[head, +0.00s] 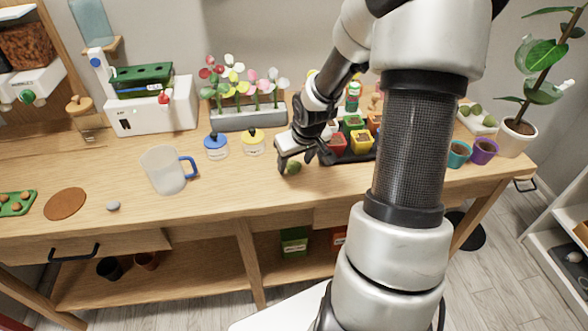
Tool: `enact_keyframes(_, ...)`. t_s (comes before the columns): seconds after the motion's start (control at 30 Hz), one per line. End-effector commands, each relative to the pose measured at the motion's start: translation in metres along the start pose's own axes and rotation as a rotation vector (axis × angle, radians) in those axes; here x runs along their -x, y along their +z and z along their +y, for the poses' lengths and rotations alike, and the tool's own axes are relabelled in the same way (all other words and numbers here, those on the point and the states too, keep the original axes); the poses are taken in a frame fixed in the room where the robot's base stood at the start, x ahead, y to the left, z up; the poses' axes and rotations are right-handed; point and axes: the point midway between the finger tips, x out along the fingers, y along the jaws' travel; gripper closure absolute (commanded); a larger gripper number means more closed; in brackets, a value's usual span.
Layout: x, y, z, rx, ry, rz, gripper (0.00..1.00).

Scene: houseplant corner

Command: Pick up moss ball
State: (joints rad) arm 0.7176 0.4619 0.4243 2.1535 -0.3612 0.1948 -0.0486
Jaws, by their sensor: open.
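A small dark green moss ball (294,168) lies on the wooden table (240,190), near the front edge and right of the middle. My gripper (287,163) is low over the table, right at the ball. Its fingers point down and are open. One finger shows on the left of the ball; the other is partly hidden by the hand and arm, so I cannot tell whether the ball is fully between them. More green balls (477,112) sit on a white tray at the right back.
A black tray with colored pots (362,140) stands just right of my gripper. A jug with a blue handle (165,170) and blue- and yellow-lidded jars (253,142) stand to the left. A flower planter (248,118) is behind. The table front between jug and gripper is clear.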

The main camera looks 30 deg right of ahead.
Motion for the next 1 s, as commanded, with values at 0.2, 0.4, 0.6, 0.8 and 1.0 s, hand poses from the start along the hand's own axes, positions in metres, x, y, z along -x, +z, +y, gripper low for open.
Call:
enact_keyframes(0.2, -0.008, -0.001, 0.0, 0.001, 0.001, 0.002, 0.46)
enact_keyframes(0.4, -0.007, -0.001, 0.0, 0.001, 0.0, 0.001, 0.61)
enact_keyframes(0.6, -0.007, 0.0, 0.0, 0.001, 0.0, 0.001, 0.9)
enact_keyframes(0.8, -0.007, -0.001, 0.0, 0.001, 0.0, 0.001, 0.9)
enact_keyframes(1.0, 0.004, -0.005, 0.001, -0.001, 0.002, 0.002, 0.9)
